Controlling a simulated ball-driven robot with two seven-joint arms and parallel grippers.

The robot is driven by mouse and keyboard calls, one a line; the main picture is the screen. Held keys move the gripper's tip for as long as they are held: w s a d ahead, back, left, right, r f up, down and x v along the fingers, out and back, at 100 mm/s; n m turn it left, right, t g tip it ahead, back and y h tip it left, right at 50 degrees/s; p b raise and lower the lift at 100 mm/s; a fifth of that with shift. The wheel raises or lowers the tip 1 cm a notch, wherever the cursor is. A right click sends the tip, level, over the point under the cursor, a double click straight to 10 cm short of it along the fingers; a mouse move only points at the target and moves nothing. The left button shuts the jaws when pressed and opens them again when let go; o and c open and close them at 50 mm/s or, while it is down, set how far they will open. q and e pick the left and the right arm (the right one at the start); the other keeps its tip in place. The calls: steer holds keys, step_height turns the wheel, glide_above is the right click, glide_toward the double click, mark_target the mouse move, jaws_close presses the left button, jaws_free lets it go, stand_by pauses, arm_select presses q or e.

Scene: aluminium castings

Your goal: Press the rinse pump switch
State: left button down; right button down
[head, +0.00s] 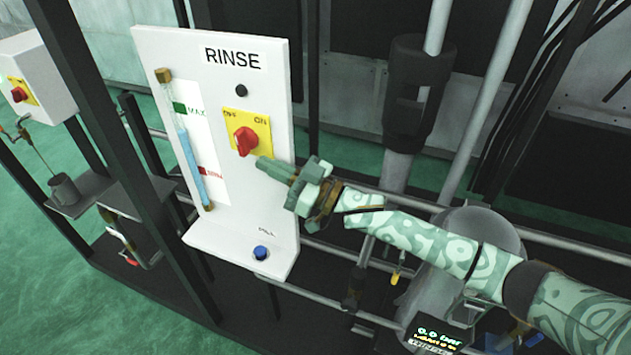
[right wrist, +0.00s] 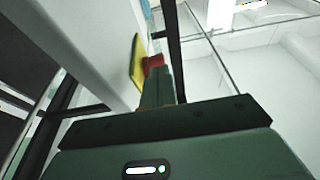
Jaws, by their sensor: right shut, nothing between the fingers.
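The white RINSE panel (head: 275,180) stands in the middle of the head view. It carries a red rotary switch (head: 245,140) on a yellow plate (head: 262,126) marked OFF and ON. A black round button (head: 241,90) sits above the plate, and a blue button (head: 261,253) is on the panel's lower ledge. My right gripper (head: 262,164) is shut and empty, its fingertips just below and right of the red switch. In the right wrist view the red switch (right wrist: 153,62) shows just beyond the fingertips (right wrist: 157,80); I cannot tell whether they touch. My left gripper is not in view.
A level tube (head: 192,150) with MAX and MIN marks runs down the panel's left side. Dark frame posts (head: 95,110) and a shelf with a grey cup (head: 64,189) stand at left. Pipes and a grey tank (head: 480,230) are at right, near my right arm.

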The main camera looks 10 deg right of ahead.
steer(key=b+v, duration=0.1)
steer(key=v, duration=1.3)
steer(key=shift+d, duration=0.1)
